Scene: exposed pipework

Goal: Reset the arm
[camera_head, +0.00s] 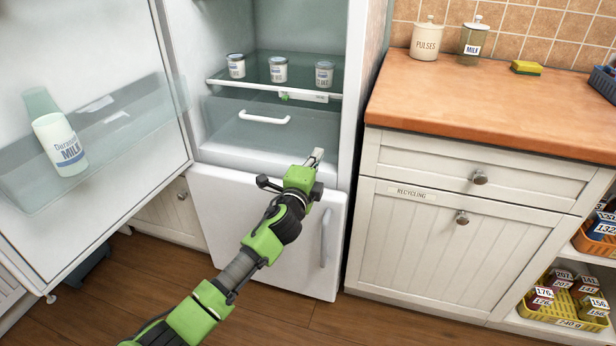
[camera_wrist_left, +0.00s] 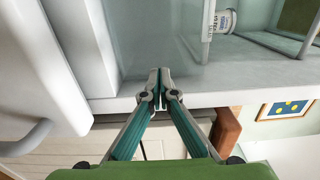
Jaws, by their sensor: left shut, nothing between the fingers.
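My left arm, green and black, reaches up from the lower left in the head view. Its left gripper (camera_head: 315,158) is in front of the open fridge, near the lower edge of the fridge compartment. In the left wrist view the left gripper (camera_wrist_left: 160,75) is shut, its fingertips together with nothing between them. My right gripper does not show in either view.
The fridge door (camera_head: 85,100) stands open at left, with a milk bottle (camera_head: 60,145) in its shelf. Several jars stand on the fridge shelf (camera_head: 300,91). A wooden counter (camera_head: 480,105) is at right, above a cabinet (camera_head: 450,235). Wooden floor (camera_head: 270,318) shows below.

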